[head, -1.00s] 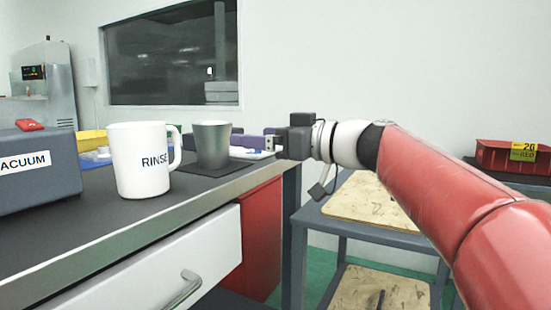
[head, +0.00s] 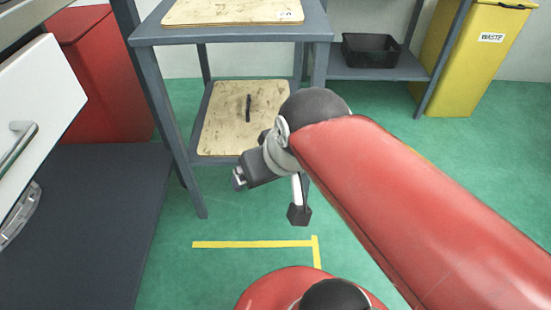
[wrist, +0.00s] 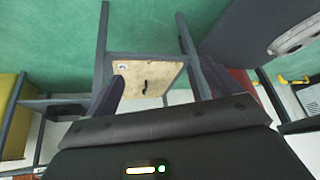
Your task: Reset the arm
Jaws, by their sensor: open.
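My red arm reaches in from the right in the head view, folded low over the green floor. My gripper (head: 239,179) hangs in front of the grey shelf stand and points left. It is small and partly turned away there. In the wrist view, the dark fingers of my gripper (wrist: 153,92) stand wide apart with nothing between them. A wooden board with a dark object on it shows beyond them, out of reach.
The grey stand (head: 187,137) bears a wooden board (head: 225,112) with a black object (head: 248,108). A white drawer (head: 50,85) and red cabinet (head: 105,85) are left. A black bin (head: 370,50) and yellow waste bin (head: 470,60) stand back right. Green floor is open in front.

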